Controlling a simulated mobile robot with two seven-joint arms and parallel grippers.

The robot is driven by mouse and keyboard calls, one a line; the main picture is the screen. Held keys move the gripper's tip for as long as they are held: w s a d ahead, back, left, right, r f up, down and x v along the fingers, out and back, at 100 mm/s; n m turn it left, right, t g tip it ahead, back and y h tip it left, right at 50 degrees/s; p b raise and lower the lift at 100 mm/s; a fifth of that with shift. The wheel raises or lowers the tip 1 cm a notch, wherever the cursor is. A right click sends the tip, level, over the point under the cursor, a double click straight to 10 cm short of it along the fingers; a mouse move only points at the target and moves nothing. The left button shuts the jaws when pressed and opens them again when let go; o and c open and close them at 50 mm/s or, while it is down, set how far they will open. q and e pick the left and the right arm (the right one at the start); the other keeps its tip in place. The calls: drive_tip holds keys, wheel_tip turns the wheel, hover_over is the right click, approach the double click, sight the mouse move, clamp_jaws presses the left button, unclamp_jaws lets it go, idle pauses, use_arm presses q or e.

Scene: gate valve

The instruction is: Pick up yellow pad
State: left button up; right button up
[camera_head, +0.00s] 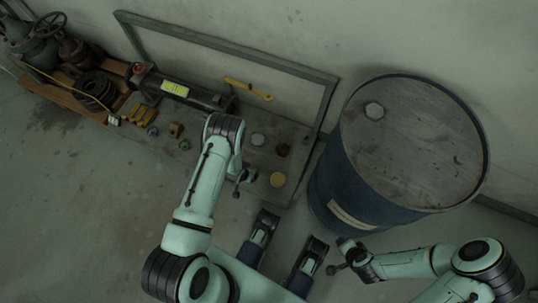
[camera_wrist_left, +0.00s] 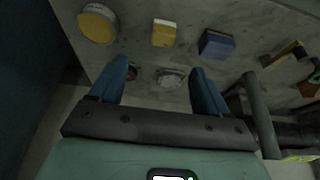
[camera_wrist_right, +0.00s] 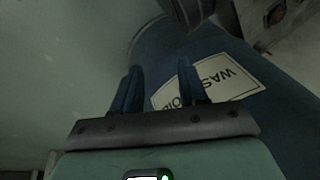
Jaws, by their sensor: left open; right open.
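A yellow block (camera_wrist_left: 164,33), the yellow pad by its look, lies on the grey board in the left wrist view, between a round yellow disc (camera_wrist_left: 98,22) and a blue block (camera_wrist_left: 216,44). In the head view I cannot make the pad out; my left arm covers part of the board (camera_head: 220,115). My left gripper (camera_wrist_left: 160,68) is open and empty over the board. The pad is beyond its fingertips, apart from them. My right gripper (camera_wrist_right: 155,70) is open and empty, facing the blue drum (camera_wrist_right: 285,125) with its white label.
A grey disc (camera_wrist_left: 170,78) and a small red disc (camera_wrist_left: 131,73) appear between my left fingers. The drum (camera_head: 420,145) stands right of the board. A dark cylinder (camera_head: 205,97), a yellow wrench (camera_head: 248,89) and valve parts (camera_head: 95,88) lie at the left and back.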

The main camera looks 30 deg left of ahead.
use_arm(q)
drive_tip(key=b+x, duration=0.3)
drive_tip(key=x, duration=0.4)
drive_tip(key=shift+w+a+f, duration=0.1)
drive_tip(key=shift+w+f, duration=0.1)
drive_tip(key=b+x, duration=0.1)
drive_tip(key=x, duration=0.1)
drive_tip(key=b+x, duration=0.2)
drive_tip(key=x, duration=0.1)
drive_tip(key=shift+w+a+f, duration=0.1)
drive_tip(key=shift+a+f, duration=0.15)
drive_tip(key=shift+f, duration=0.05)
drive_tip(key=shift+w+f, duration=0.1)
drive_tip(key=shift+f, duration=0.1)
use_arm(e)
drive_tip(key=s+d+f+g, duration=0.1)
drive_tip(key=s+f+g, duration=0.3)
drive_tip(key=s+f, duration=0.4)
drive_tip(key=s, duration=0.4)
drive_tip(key=shift+d+f+m, duration=0.35)
drive_tip(key=shift+f+m, duration=0.05)
use_arm(q)
drive_tip(key=shift+c, duration=0.3)
use_arm(e)
drive_tip(key=shift+s, duration=0.1)
use_arm(q)
drive_tip(key=c, duration=1)
